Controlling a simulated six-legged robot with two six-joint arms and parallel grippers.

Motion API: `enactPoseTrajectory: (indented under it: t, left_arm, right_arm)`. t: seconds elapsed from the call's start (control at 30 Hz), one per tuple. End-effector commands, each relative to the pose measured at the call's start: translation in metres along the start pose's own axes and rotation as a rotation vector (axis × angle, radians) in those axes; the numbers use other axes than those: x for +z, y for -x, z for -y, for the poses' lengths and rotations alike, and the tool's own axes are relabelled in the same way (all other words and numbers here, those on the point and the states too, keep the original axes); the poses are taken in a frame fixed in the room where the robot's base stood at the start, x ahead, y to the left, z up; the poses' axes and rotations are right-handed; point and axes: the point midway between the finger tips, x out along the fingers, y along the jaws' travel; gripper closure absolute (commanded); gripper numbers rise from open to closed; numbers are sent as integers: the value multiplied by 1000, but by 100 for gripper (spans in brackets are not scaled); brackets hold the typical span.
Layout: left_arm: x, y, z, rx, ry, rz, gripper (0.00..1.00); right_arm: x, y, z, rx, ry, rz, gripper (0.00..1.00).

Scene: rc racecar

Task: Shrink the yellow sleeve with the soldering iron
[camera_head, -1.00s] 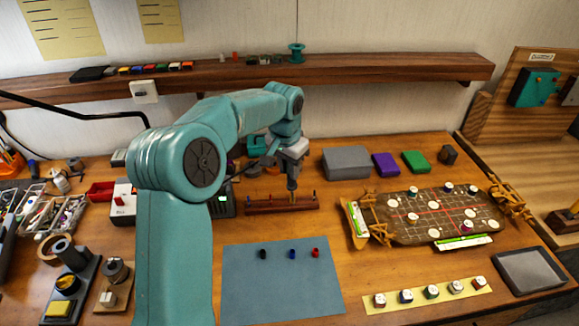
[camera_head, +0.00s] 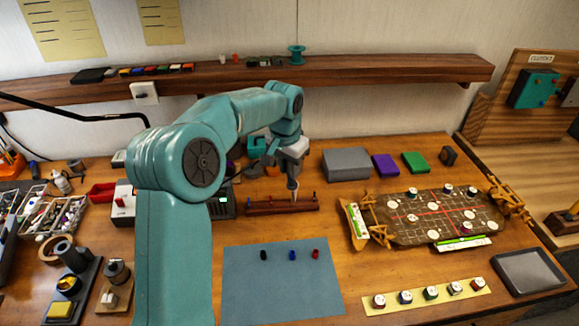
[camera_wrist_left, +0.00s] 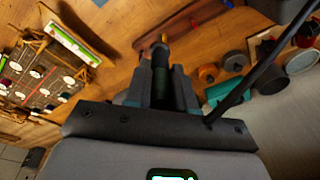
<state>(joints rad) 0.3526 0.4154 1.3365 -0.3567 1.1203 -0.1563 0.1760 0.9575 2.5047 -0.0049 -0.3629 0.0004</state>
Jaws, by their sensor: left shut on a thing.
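My left gripper (camera_head: 294,162) is shut on the soldering iron, whose dark handle (camera_wrist_left: 160,75) points down between the fingers in the left wrist view. The bar also shows in the left wrist view (camera_wrist_left: 178,28). My right gripper is not in view.
A blue-grey mat (camera_head: 280,285) with black, blue and red small pieces lies in front. A brown board (camera_head: 410,232) on wooden holders stands to the right. A grey box (camera_head: 346,164) and purple and green blocks stand behind. A grey tray (camera_head: 529,272) lies at far right.

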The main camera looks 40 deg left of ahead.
Motion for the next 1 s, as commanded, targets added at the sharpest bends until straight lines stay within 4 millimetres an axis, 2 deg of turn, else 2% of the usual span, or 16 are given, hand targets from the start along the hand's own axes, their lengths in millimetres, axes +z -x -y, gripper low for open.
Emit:
enactPoseTrajectory:
  t: [0.03, 0.6, 1.0]
  left_arm:
    - [-1, 9, 0, 0, 0, -1, 100]
    - [-4, 59, -4, 0, 0, -1, 100]
    - [-4, 61, -4, 0, 0, -1, 100]
  right_arm:
    - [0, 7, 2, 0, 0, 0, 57]
    - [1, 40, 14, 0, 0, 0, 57]
    - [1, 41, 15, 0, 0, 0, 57]
